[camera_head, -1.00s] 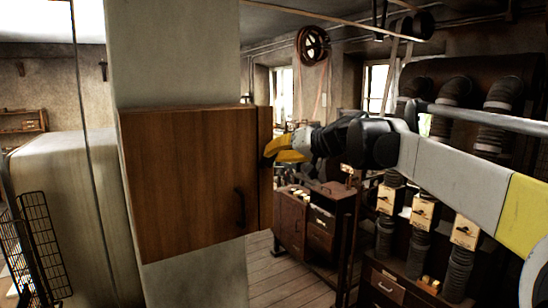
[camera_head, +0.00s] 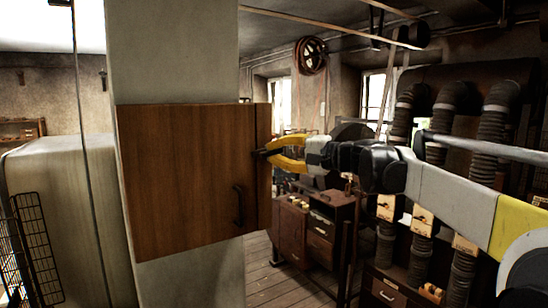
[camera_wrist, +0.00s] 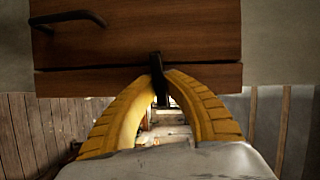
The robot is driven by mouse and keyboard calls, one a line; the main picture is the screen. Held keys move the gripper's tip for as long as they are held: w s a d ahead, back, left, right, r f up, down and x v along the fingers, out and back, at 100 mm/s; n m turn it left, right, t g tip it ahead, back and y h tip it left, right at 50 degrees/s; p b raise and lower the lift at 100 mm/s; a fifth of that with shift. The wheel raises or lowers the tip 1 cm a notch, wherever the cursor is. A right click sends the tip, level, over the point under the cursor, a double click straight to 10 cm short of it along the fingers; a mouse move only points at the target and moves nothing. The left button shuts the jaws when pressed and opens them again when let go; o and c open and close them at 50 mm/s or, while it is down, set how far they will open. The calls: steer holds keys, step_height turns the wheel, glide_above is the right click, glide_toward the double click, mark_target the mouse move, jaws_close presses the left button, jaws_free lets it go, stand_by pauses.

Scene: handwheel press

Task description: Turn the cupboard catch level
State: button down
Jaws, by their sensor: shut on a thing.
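The brown wooden cupboard (camera_head: 185,185) hangs on a pale pillar, its door shut. A dark handle (camera_head: 238,206) is low on the door's right side; it also shows in the wrist view (camera_wrist: 68,18). The small black catch (camera_wrist: 155,64) lies across the seam between the door and the side strip, looking close to level with a slight tilt. My gripper (camera_head: 270,152) is at the cupboard's right edge. Its yellow fingers (camera_wrist: 161,88) close on the catch from both sides, hiding part of it in the head view.
A wire rack (camera_head: 30,245) and a pale rounded cabinet (camera_head: 55,185) stand on the left. Behind my arm are dark drawer cabinets (camera_head: 318,235) and several ribbed hoses (camera_head: 460,150). The floor (camera_head: 262,280) right of the pillar looks open.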

steer(key=shift+m+y, duration=0.3)
steer(key=shift+m, duration=0.3)
steer(key=shift+b, duration=0.35)
steer(key=c, duration=1.5)
jaws_free()
steer(key=shift+o, duration=0.2)
steer(key=v, duration=1.2)
steer(key=shift+f, duration=0.1)
